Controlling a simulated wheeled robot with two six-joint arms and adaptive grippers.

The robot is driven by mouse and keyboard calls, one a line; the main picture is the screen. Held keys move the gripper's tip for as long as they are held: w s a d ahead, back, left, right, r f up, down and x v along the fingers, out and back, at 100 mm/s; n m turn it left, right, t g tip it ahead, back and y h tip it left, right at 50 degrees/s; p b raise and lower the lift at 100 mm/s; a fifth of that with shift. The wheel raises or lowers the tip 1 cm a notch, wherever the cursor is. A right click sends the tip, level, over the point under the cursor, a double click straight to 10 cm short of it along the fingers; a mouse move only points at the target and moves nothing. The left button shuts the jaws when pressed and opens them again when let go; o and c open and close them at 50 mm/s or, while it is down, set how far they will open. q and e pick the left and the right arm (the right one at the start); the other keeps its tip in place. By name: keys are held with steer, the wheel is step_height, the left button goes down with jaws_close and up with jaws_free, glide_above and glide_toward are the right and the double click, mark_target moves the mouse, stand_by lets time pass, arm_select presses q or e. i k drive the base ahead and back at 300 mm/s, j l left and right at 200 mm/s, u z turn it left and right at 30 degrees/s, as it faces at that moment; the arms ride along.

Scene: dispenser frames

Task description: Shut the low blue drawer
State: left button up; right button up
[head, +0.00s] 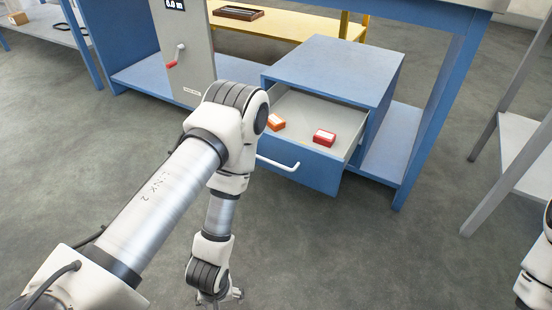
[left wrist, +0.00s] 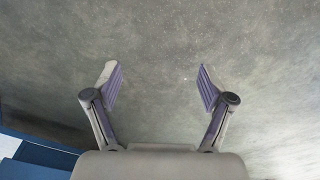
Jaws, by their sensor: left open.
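The low blue drawer (head: 312,169) is pulled open from a blue cabinet (head: 338,68) under the bench in the head view. Its front carries a white bar handle (head: 278,163), partly hidden by my left arm. My right gripper does not show.
A grey panel (head: 188,62) with a red-handled crank (head: 172,64) and a display stands left of the cabinet. Blue bench legs (head: 432,125) stand right of the drawer. A grey rack (head: 508,150) stands at the far right. The floor (head: 350,250) before the drawer is clear.

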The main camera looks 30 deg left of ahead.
mark_target(320, 168)
steer(key=i+u, duration=0.4)
steer(key=i+l+u, duration=0.15)
steer(key=u, duration=0.25)
steer(key=i+l+u, duration=0.3)
steer(key=u, duration=0.15)
steer(key=i, duration=0.1)
